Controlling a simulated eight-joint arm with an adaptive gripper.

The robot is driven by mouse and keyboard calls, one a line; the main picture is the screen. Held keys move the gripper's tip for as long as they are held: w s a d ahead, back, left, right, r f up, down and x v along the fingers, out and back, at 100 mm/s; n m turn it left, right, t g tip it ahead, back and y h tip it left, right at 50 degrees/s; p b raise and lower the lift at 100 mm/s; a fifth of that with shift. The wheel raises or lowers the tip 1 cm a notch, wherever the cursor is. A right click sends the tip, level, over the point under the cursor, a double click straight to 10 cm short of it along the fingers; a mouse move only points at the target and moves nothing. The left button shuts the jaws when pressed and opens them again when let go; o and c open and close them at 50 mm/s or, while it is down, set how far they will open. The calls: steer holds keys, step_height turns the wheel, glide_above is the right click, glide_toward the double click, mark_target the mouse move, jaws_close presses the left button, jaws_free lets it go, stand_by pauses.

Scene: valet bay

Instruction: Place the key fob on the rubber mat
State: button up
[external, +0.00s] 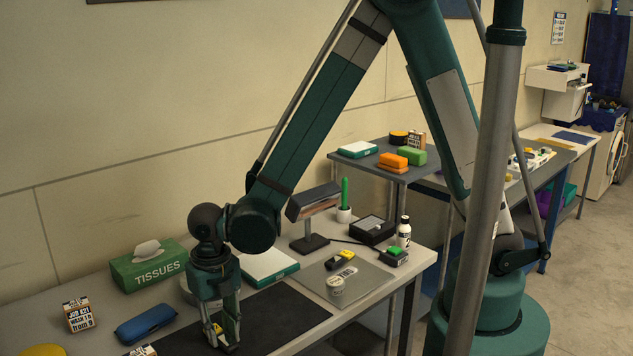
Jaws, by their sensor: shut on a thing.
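My gripper (223,340) points straight down over the left part of the black rubber mat (275,322), low on the near table. Its fingers are shut on a small dark thing with a yellow part, which looks like the key fob (217,328). The fingers hide most of it. I cannot tell whether it touches the mat. The bare right part of the mat shows clearly.
A blue case (146,324), a green tissue box (149,265) and a printed block (78,314) stand left of the gripper. A white-and-green box (268,267) lies behind the mat. A grey pad (343,284) to the right bears a small tub (336,286) and dark-and-yellow items (341,261).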

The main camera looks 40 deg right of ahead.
mark_target(225, 330)
steer(key=shift+f, duration=0.15)
steer(key=o, duration=0.9)
steer(key=shift+r, duration=0.2)
steer(key=shift+r+p, duration=0.35)
steer(key=shift+r, duration=5.65)
